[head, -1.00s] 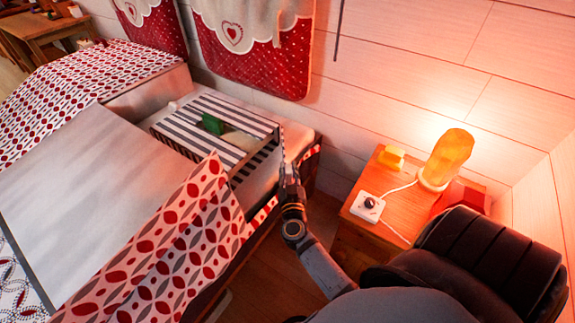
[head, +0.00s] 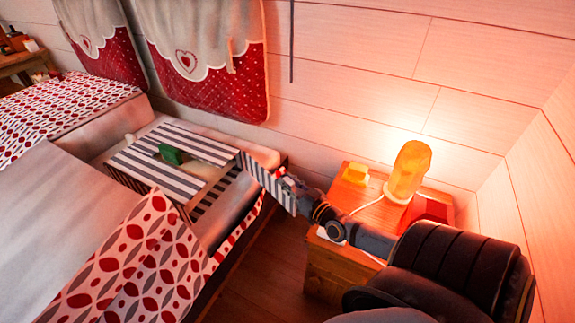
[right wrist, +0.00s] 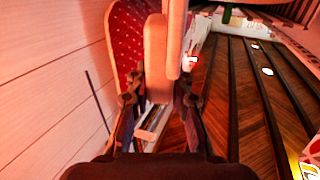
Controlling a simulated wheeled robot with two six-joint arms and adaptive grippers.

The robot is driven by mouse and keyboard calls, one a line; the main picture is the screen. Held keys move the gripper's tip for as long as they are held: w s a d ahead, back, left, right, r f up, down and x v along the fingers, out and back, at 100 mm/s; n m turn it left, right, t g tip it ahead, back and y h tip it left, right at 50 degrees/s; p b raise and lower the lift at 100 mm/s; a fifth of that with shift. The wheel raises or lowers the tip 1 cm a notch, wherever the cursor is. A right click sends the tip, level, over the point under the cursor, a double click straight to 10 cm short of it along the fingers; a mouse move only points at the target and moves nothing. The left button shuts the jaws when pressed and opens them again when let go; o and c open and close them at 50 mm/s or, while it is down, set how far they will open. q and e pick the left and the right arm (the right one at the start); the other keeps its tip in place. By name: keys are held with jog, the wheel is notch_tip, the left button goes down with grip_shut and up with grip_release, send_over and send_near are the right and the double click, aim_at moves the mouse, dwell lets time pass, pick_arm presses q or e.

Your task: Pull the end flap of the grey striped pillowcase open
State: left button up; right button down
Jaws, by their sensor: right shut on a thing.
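The grey striped pillowcase (head: 125,161) lies on the bed near the wall. Its end flap (head: 262,180) stands out to the right as a striped strip, past the bed's edge, and the end beside it looks open. A green thing (head: 172,153) shows in a gap in the pillowcase's top. My right gripper (head: 290,187) is shut on the outer end of the flap. In the right wrist view, its fingers (right wrist: 160,101) stand on either side of a pale upright strip; I cannot tell there which part it is. My left gripper is not in view.
A wooden nightstand (head: 320,268) stands right of the bed, close under my right arm, with a glowing orange lamp (head: 407,170) and a yellow block (head: 355,172). A patterned red and grey cover (head: 135,250) is folded at the bed's near side. Red cloths (head: 222,90) hang on the wall.

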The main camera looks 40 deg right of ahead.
dwell(0.3)
jog(key=c, duration=1.2)
grip_release()
jog(key=shift+o, duration=0.2)
